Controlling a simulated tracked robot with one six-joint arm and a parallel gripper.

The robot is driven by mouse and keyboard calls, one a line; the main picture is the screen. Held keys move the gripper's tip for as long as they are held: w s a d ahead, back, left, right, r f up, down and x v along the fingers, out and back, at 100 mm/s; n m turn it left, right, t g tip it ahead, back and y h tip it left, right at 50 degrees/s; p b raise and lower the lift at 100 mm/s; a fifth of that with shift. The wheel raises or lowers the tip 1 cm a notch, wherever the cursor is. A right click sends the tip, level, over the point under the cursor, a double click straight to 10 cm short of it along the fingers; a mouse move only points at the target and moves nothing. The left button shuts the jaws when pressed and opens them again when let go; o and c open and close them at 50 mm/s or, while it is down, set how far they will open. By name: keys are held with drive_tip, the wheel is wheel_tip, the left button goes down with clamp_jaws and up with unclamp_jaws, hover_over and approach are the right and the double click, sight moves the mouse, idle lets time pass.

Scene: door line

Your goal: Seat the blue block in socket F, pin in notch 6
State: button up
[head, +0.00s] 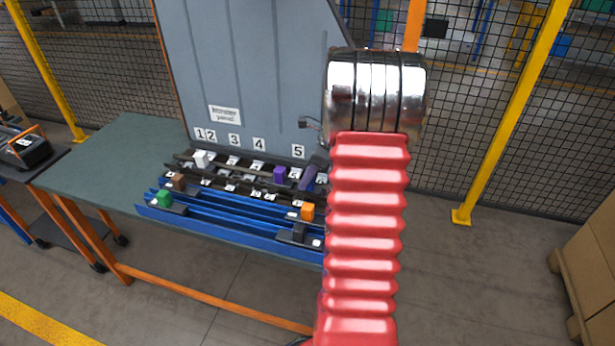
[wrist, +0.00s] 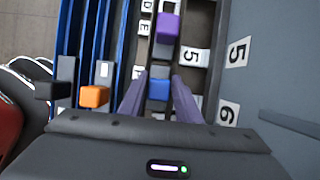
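The blue block (wrist: 158,89) shows in the wrist view, down at the dark rack between my two fingers. My gripper (wrist: 160,77) reaches along the row with one grey-purple finger on each side of the block. I cannot tell whether the fingers touch it or stand slightly apart. In the head view my gripper (head: 310,177) is low at the rack's right end, partly behind my red arm, and the blue block is hidden there. The labels for socket F and notch 6 cannot be made out; a panel number 6 (wrist: 228,113) shows in the wrist view.
A purple block (head: 280,174) sits farther along the rack. White (head: 201,159), brown (head: 178,181), green (head: 163,198) and orange (head: 307,211) blocks stand to the left and in front, around the blue rails (head: 230,224). The grey panel (head: 250,70) rises behind. The table's left part is clear.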

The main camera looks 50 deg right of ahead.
drive_tip(key=o, duration=0.4)
drive_tip(key=v, duration=1.3)
drive_tip(key=shift+s+d+r, duration=0.15)
drive_tip(key=shift+s+r, duration=0.05)
drive_tip(key=shift+r, duration=0.15)
drive_tip(key=shift+n, duration=0.3)
idle(0.4)
